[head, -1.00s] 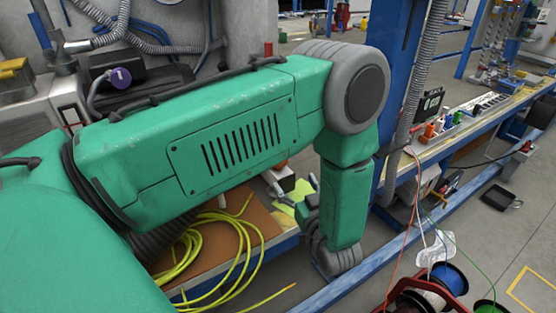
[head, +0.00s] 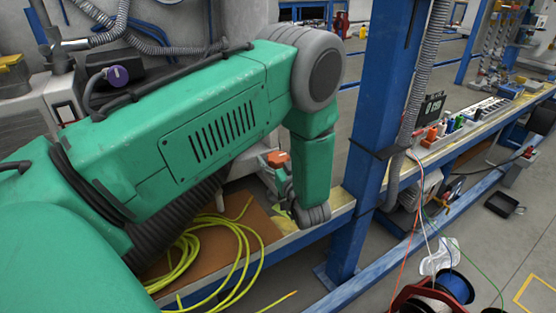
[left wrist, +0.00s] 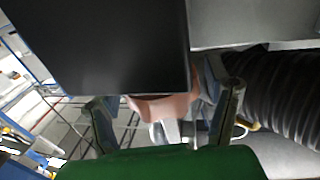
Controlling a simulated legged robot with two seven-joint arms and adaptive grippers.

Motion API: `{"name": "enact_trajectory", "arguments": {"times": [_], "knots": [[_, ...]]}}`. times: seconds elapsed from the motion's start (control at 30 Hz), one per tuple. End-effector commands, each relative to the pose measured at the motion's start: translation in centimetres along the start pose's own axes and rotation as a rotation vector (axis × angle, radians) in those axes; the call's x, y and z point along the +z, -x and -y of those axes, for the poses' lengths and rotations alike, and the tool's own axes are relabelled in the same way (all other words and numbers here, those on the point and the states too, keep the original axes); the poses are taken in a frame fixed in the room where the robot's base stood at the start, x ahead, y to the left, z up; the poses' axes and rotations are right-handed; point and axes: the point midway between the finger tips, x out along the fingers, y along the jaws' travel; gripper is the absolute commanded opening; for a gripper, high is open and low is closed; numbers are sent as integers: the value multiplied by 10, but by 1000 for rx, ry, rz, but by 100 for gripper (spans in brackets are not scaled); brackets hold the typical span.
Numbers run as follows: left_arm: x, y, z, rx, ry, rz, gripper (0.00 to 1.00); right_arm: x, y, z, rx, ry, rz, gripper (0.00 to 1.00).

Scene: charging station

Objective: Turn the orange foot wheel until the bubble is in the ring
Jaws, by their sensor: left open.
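The orange foot wheel (head: 277,159) shows in the head view just left of my left forearm, on a pale device over the bench. My left gripper (head: 284,187) is beside and below it, partly hidden by my wrist. In the left wrist view, the open fingers of my left gripper (left wrist: 166,100) stand on either side of the pinkish-orange wheel (left wrist: 160,107). A white stem shows below the wheel, and a dark block covers its upper part. I cannot tell whether the fingers touch the wheel. The bubble and ring are not visible. My right gripper is not in view.
A coil of yellow cable (head: 190,262) lies on the brown board (head: 263,219) near the arm. A blue post (head: 378,120) stands right of my forearm. A thick ribbed black hose (left wrist: 275,97) is close to the right finger in the wrist view.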

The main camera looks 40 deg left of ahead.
Motion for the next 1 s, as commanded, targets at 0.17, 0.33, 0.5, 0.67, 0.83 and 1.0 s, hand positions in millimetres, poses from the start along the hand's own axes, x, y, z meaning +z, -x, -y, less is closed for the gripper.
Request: {"name": "enact_trajectory", "arguments": {"times": [0.17, 0.33, 0.5, 0.67, 0.83, 1.0], "knots": [[0, 0, 0, 0, 0, 0, 36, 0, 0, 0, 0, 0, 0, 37], [0, 0, 0, 1, 1, 0, 20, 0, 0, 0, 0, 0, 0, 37], [-3, 0, 0, 72, -3, -2, 20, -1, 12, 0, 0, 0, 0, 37], [-3, 0, -1, 196, -3, -1, 20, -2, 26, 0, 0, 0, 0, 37], [-1, 1, -2, 257, 0, 1, 20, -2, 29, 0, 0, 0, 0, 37], [0, 1, -2, 260, 1, 1, 20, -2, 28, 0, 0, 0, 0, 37]]}}
